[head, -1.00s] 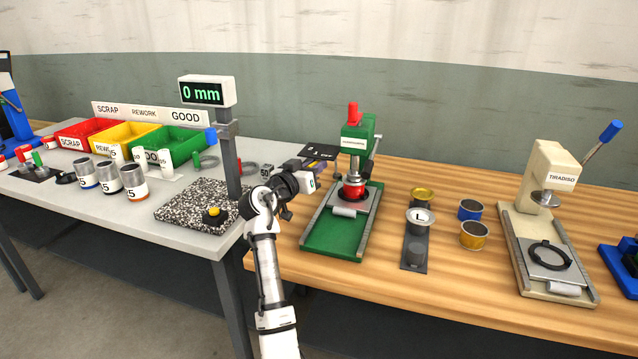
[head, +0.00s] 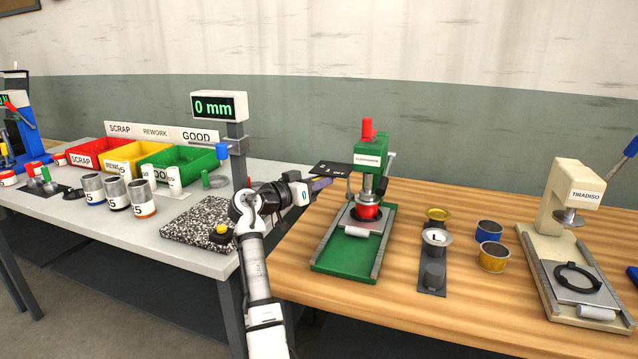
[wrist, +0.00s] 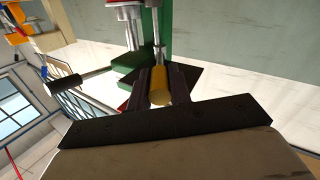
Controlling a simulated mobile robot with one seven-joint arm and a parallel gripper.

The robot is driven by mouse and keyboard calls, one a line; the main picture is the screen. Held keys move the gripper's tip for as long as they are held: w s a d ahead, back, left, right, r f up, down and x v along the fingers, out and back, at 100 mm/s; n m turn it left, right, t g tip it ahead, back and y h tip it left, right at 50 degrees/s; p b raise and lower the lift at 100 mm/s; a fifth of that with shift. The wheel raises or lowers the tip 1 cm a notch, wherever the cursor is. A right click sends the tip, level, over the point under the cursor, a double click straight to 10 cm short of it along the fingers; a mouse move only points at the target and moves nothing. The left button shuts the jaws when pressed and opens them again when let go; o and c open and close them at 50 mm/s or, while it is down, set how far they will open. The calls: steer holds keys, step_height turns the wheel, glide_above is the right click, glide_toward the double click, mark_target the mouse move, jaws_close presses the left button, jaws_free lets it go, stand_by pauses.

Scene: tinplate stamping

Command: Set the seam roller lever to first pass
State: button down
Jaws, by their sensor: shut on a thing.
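The green seaming machine (head: 368,158) stands near the left end of the wooden bench, with a red can (head: 367,208) in it. My gripper (head: 322,184) is at its left side, just below a small black marked plate (head: 332,169). In the wrist view, my gripper (wrist: 160,90) is shut on a yellowish lever knob (wrist: 160,96) at the end of a silver rod (wrist: 158,32). The rod runs along the green machine (wrist: 182,25). The plate's marks are too small to read, so I cannot tell the lever's setting. The knob is hidden in the head view.
A dark-handled bar (wrist: 65,78) sticks out beside the lever. A grey gauge post (head: 236,150) and speckled block (head: 195,225) stand left of my arm. Cans (head: 491,256) and a cream press (head: 565,210) are to the right.

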steer(key=c, duration=1.3)
jaws_free()
steer(key=shift+s+a, duration=0.1)
steer(key=b+v, duration=0.2)
steer(key=v, duration=1.1)
steer(key=shift+s+a+b, duration=0.2)
steer(key=shift+b, duration=0.1)
